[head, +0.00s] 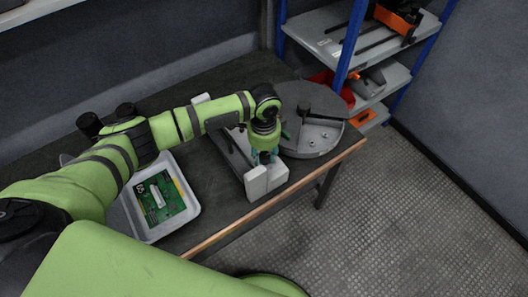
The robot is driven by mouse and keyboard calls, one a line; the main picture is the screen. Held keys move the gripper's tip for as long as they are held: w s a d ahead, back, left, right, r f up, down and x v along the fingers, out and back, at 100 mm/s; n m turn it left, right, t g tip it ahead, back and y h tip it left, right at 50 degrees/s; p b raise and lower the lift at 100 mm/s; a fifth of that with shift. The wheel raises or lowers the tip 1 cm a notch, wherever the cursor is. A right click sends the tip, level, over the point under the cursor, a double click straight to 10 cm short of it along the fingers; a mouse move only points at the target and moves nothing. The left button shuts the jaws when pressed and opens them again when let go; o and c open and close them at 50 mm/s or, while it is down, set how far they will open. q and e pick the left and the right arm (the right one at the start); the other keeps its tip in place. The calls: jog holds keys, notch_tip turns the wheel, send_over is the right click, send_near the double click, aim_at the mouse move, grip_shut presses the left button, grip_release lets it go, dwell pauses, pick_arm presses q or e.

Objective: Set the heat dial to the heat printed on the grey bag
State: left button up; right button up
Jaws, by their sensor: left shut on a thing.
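My left gripper (264,157) points down at the near end of a long, low grey device with white end blocks (256,184) on the bench. Its fingers are shut on a small part there, which looks to be the heat dial; the fingers hide it, so its marks and setting cannot be read. I cannot make out a grey bag or any printed heat. My right gripper is not in view.
A tray (194,211) with a green circuit board (162,199) stands left of the device. A round dark-topped turntable (308,106) stands close on the right. The bench (225,226) has a wooden front edge. A blue-posted shelf (348,50) stands behind; the floor at right is clear.

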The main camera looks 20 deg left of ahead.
pick_arm(q)
jog(key=shift+a, duration=0.25)
jog(key=m+p, duration=0.1)
jog(key=m, duration=0.1)
jog(key=shift+a+m, duration=0.1)
jog(key=shift+m, duration=0.3)
jog(key=shift+w+a+m+p, duration=0.1)
jog(key=shift+m+p, duration=0.4)
jog(key=shift+m, duration=1.7)
jog(key=o, duration=1.1)
jog(key=shift+c, duration=0.2)
jog(key=shift+o, duration=0.3)
